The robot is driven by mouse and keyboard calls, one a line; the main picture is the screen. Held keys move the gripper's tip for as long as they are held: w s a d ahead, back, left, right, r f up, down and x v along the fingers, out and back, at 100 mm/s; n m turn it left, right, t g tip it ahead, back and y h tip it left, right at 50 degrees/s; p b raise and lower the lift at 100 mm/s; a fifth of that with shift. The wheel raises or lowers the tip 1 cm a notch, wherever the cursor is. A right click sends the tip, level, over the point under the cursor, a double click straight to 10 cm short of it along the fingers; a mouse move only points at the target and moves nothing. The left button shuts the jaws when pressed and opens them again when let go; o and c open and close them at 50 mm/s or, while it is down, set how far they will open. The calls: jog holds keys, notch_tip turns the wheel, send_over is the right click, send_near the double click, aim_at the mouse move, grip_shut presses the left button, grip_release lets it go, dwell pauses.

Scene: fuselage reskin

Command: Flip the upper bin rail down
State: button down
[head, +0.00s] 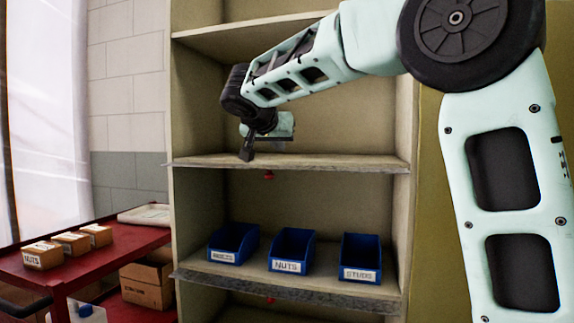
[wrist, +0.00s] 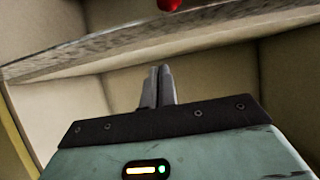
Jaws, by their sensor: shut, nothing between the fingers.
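The upper bin rail (head: 330,163) is a grey speckled strip along the front edge of the empty middle shelf. It also crosses the top of the wrist view (wrist: 130,42) at a slant. A red knob (head: 268,176) sits just under it, and shows at the top edge of the wrist view (wrist: 168,4). My gripper (head: 246,155) points down close to the left half of the rail, fingers together and empty. In the wrist view the closed fingertips (wrist: 158,70) appear just short of the rail; I cannot tell whether they touch it.
The lower shelf has its own grey rail (head: 300,290) with blue bins behind it, including the nuts bin (head: 291,252) and studs bin (head: 360,258). A red cart (head: 110,250) with small boxes stands at left. The cabinet's side walls bound the shelf space.

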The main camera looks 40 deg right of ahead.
aim_at(274, 168)
jog(key=f+t+h+b, duration=0.2)
jog(key=b, duration=0.9)
jog(key=s+a+f+t+h+b, duration=0.1)
jog(key=f+h+b, duration=0.1)
jog(key=b, duration=0.9)
jog(key=a+f+t+h+b, duration=0.1)
jog(key=t+h+b, duration=0.1)
jog(key=b, duration=1)
jog(key=shift+s+a+f+t+h, duration=0.2)
jog(key=shift+s+f+t+h, duration=0.15)
jog(key=shift+h, duration=0.25)
jog(key=shift+f+b, duration=0.15)
jog(key=shift+b, duration=0.6)
jog(key=shift+b, duration=0.75)
